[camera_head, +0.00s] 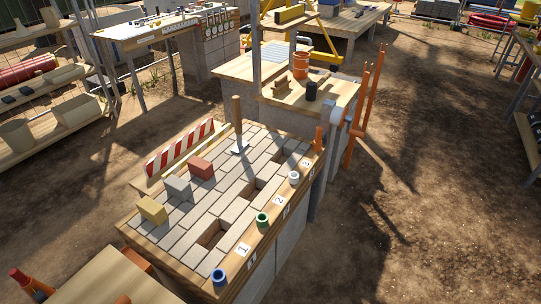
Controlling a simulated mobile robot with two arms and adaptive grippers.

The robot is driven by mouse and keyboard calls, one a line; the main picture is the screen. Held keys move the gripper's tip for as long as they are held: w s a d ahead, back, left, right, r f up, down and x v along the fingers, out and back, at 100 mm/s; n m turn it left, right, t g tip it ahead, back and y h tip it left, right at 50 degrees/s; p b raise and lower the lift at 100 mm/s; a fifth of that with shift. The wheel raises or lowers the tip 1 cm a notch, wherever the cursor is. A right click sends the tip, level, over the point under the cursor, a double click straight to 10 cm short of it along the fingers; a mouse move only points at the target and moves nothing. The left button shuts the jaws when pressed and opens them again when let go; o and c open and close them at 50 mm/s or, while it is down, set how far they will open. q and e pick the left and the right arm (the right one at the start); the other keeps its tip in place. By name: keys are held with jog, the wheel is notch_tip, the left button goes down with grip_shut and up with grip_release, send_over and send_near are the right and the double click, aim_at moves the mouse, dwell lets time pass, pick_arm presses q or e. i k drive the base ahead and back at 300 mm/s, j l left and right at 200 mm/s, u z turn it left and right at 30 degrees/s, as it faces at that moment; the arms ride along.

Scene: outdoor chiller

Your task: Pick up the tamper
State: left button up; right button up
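The tamper (238,128) stands upright on the paved bench top, toward its far side. It has a wooden handle and a flat, light metal foot that rests on the grey pavers. Nothing holds it. Neither of my grippers is in view.
The wood-edged paver bench (187,280) has several square gaps. Yellow (152,209), grey (178,187) and red (202,168) blocks stand left of the tamper, near a striped barrier (180,148). Small cups, including a green one (263,220), line the right edge. Open dirt lies right.

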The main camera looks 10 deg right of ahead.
aim_at(242, 144)
jog(key=i+l+z, duration=0.25)
jog(key=u, duration=0.25)
jog(key=i+l+u, duration=0.2)
jog(key=l+u, duration=0.25)
jog(key=i+l+u, duration=0.2)
jog(key=u, duration=0.25)
jog(key=l, duration=0.1)
